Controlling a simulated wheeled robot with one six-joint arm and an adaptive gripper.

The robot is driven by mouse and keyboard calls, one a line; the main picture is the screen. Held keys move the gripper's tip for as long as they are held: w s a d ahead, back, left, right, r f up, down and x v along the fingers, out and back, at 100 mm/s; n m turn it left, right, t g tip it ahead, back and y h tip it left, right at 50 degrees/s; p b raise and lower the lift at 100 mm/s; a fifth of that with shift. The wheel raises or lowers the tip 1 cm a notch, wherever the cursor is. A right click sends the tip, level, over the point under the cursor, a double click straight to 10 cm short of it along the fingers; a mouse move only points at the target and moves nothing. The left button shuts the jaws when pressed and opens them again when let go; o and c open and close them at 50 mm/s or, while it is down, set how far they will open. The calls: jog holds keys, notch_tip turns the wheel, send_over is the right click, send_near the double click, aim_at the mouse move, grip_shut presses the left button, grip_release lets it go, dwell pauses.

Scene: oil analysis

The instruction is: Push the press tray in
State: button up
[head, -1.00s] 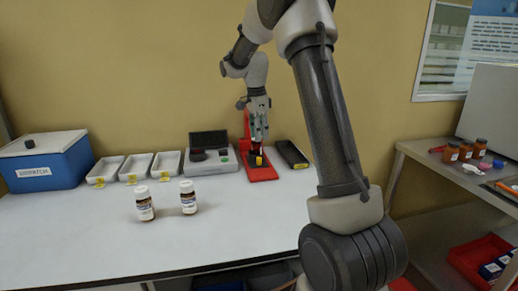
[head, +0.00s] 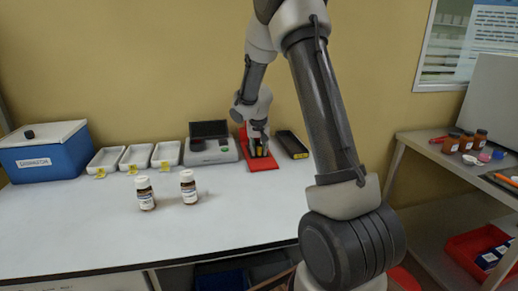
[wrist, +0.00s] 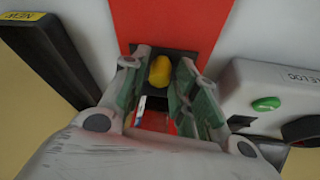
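The red press (head: 262,166) stands at the back of the white bench, and its red base also shows in the wrist view (wrist: 170,18). A dark tray part (wrist: 195,56) with a yellow knob (wrist: 160,70) lies on the red base. My gripper (wrist: 164,62) points down at the press, with one finger on each side of the yellow knob. The fingers look open, with small gaps between them and the knob. In the head view my gripper (head: 259,148) hides much of the press. How far in the tray sits cannot be told.
A grey device with a green button (head: 211,150) stands close left of the press. A black box (head: 292,144) lies close right. White trays (head: 137,156), a blue box (head: 50,160) and two bottles (head: 189,187) are further left. The front of the bench is clear.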

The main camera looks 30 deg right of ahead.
aim_at(257, 145)
jog(key=shift+w+f, duration=0.1)
jog(key=shift+f, duration=0.1)
jog(key=shift+c, duration=0.4)
grip_shut()
jog(key=w, duration=0.1)
jog(key=w+d, duration=0.1)
jog(key=w, duration=0.1)
jog(key=shift+w, duration=0.1)
jog(key=shift+w+r, duration=0.1)
jog(key=shift+w, duration=0.05)
jog(key=shift+o, duration=0.4)
grip_release()
